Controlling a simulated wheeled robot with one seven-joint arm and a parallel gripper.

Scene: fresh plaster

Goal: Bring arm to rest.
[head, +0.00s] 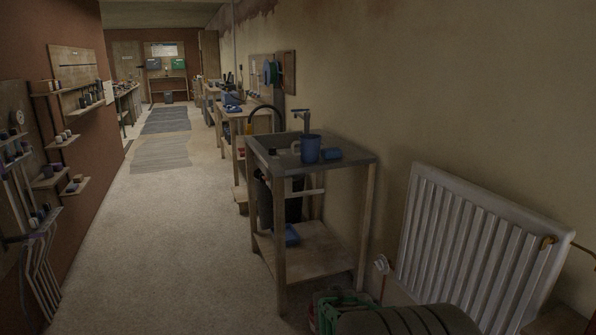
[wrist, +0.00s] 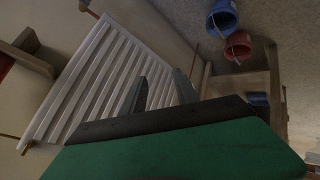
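My gripper (wrist: 160,82) shows in the wrist view beyond a dark bar and a broad green surface. Its two grey fingers stand apart with nothing between them, and the white radiator (wrist: 92,88) shows behind them. In the head view a dark rounded part and a green part at the bottom edge look like my own arm, low and in front of the radiator (head: 470,245). The fingers cannot be made out there.
A wooden stand (head: 315,245) with a sink-like top and a blue jug (head: 311,149) stands left of the radiator. A blue bucket (wrist: 222,18) and a red bucket (wrist: 238,47) are on the floor. The aisle floor (head: 165,235) to the left is clear.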

